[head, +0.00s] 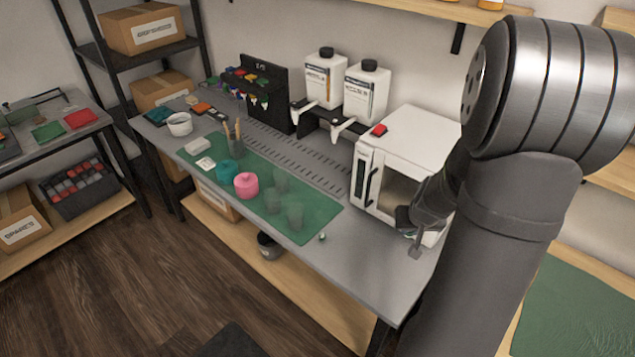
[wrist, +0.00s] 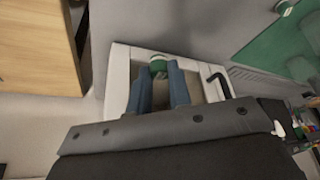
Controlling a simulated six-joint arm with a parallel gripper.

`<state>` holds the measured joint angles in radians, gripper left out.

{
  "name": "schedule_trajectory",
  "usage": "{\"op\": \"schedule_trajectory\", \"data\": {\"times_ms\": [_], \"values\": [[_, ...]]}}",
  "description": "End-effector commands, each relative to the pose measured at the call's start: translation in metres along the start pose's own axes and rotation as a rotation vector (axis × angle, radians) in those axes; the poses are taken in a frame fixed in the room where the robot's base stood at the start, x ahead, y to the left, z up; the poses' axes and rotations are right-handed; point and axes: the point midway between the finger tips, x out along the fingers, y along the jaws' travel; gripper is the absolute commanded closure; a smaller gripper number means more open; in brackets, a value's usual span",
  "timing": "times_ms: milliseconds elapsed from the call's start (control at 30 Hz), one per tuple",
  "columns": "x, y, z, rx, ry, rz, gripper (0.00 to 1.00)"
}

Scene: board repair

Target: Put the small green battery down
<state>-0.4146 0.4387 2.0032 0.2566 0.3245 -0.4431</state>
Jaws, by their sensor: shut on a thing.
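My gripper (wrist: 158,82) has its two blue fingers shut on a small green battery with a white band (wrist: 158,66). The battery shows between the fingertips in the wrist view, in front of the white box-shaped machine (wrist: 116,80). In the head view my arm reaches down from the right to the open front of this machine (head: 420,135). The held battery cannot be made out clearly there. Another small green-and-white piece (head: 322,237) lies on the bench near the front edge of the green mat. It also shows at the top right of the wrist view (wrist: 284,7).
The grey bench (head: 375,265) has bare room in front of the machine. The green mat (head: 312,222) carries a pink spool (head: 246,186), a teal spool (head: 228,173) and several translucent cups. Two white dispenser bottles (head: 365,92) stand behind.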

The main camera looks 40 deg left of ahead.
Motion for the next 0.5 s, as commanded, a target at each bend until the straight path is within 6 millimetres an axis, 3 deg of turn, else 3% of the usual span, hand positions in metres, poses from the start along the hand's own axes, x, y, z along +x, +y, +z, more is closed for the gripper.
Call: {"op": "schedule_trajectory", "data": {"times_ms": [167, 500], "values": [[0.013, -0.015, -0.004, -0.004, -0.002, -0.001, 1.00], [0.068, -0.079, -0.021, -0.006, -0.001, -0.001, 1.00]]}}
